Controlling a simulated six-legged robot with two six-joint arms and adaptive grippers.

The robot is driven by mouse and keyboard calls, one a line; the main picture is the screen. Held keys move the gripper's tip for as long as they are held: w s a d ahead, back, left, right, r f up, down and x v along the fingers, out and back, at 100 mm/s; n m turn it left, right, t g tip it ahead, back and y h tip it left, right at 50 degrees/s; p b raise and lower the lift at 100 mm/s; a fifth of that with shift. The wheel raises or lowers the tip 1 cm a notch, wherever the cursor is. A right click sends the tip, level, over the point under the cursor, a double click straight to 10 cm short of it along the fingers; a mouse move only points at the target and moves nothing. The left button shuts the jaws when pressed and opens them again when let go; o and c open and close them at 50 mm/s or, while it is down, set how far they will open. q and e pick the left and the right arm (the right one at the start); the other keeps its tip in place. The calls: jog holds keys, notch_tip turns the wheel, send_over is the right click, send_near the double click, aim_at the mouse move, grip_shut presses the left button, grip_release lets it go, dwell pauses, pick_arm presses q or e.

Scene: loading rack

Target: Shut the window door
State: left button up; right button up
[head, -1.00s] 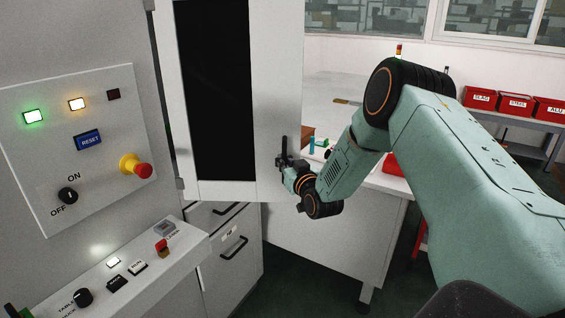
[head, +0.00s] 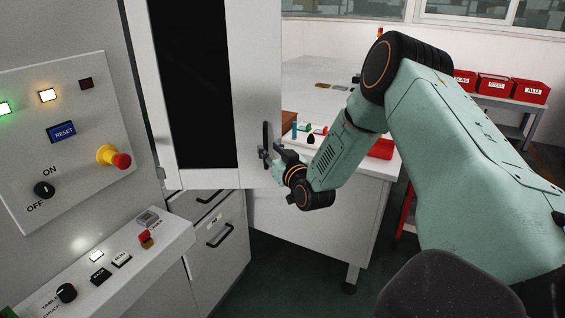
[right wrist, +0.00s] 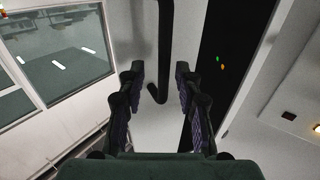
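The window door (head: 240,90) is white-framed with a dark pane (head: 190,85). It stands ajar, swung out from the grey machine on the left. Its black upright handle (head: 266,140) is near the door's right edge. My right gripper (head: 268,157) is at the lower part of this handle. In the right wrist view, the handle (right wrist: 161,45) comes down between the two fingers of my right gripper (right wrist: 159,75), with a gap on both sides. The fingers are open. Whether they touch the handle cannot be seen. My left gripper is not in view.
A control panel (head: 75,165) with an emergency stop (head: 118,159) and a lower console (head: 125,250) are at left. Drawers (head: 222,240) sit below the door. A white table (head: 310,200) stands behind my right gripper. Red bins (head: 497,84) are at the far right.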

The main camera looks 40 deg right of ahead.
jog(key=v, duration=0.9)
jog(key=shift+w+a, duration=0.1)
jog(key=shift+w, duration=0.05)
jog(key=s+a+f+m+g+y+b, duration=0.1)
jog(key=s+a+f+g+b, duration=0.15)
jog(key=s+a+f, duration=0.4)
jog(key=s+a+f+g+y+b, duration=0.1)
jog(key=a+f+g+y, duration=0.2)
jog(key=f, duration=0.6)
jog(key=s+a+f+m+g+b, duration=0.1)
jog(key=s+a+f+g+b, duration=0.1)
jog(key=s+a+f+g, duration=0.4)
jog(key=s+a+f+n+g+b, duration=0.2)
jog(key=s+f+b, duration=0.4)
jog(key=s+f, duration=0.5)
jog(key=s+a+f+n+g+b, duration=0.2)
jog(key=s+a+f+g+b, duration=0.2)
jog(key=s+f, duration=0.7)
jog(key=shift+s+a+f+b, duration=0.2)
jog(key=shift+s+a+b, duration=0.25)
jog(key=shift+b, duration=0.7)
